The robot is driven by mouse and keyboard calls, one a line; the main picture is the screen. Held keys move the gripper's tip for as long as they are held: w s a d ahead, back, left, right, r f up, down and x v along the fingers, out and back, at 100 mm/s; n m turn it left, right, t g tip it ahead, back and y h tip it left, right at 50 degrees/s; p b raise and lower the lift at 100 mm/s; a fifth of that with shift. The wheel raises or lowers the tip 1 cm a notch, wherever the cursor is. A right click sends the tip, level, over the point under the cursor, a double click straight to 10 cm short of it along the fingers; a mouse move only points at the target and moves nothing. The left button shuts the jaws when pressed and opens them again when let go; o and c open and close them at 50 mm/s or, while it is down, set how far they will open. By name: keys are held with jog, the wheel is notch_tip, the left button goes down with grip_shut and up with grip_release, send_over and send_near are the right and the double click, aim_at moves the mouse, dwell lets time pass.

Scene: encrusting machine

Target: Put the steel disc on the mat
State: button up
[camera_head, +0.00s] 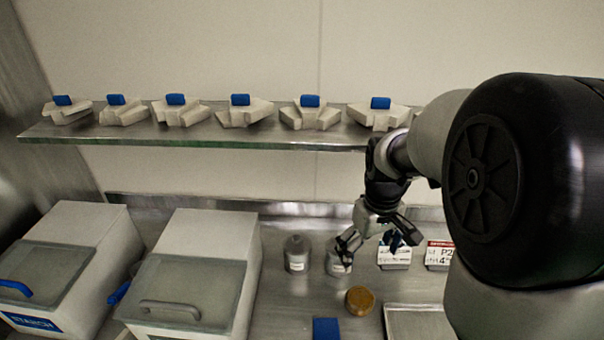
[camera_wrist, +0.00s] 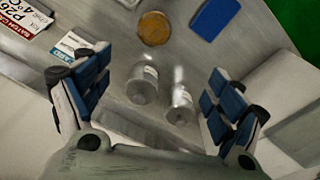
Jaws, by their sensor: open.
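Two grey steel-looking round pieces with small labels stand on the steel counter: the left one (camera_head: 297,255) and the right one (camera_head: 338,263). They also show in the wrist view, one near the centre (camera_wrist: 142,86) and one lower right of it (camera_wrist: 181,106). I cannot tell which is the steel disc. A flat blue piece, possibly the mat (camera_head: 326,328), lies at the front edge of the view; it also shows in the wrist view (camera_wrist: 214,18). My gripper (camera_head: 374,243) is open and empty, above the right grey piece, which its finger partly overlaps in the head view.
A brown-gold round piece (camera_head: 360,300) lies in front of the grey ones. A shallow tray (camera_head: 418,322) is at the front right. Label cards (camera_head: 394,256) stand behind. Two lidded bins (camera_head: 190,285) fill the left. A shelf (camera_head: 200,134) with several blue-topped pieces hangs above.

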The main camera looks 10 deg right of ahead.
notch_tip(320, 180, down, 5)
jog(key=w+d, duration=0.2)
jog(key=b, duration=0.4)
send_over(361, 297)
jog(key=shift+g, duration=0.3)
notch_tip(361, 297, down, 11)
jog(key=shift+d, duration=0.1)
jog(key=shift+s+f+b, duration=0.1)
jog(key=shift+f+b, duration=1.4)
jog(key=shift+f, duration=1.65)
jog(key=shift+r, duration=0.1)
jog(key=shift+c, duration=0.4)
jog(key=c, duration=1.5)
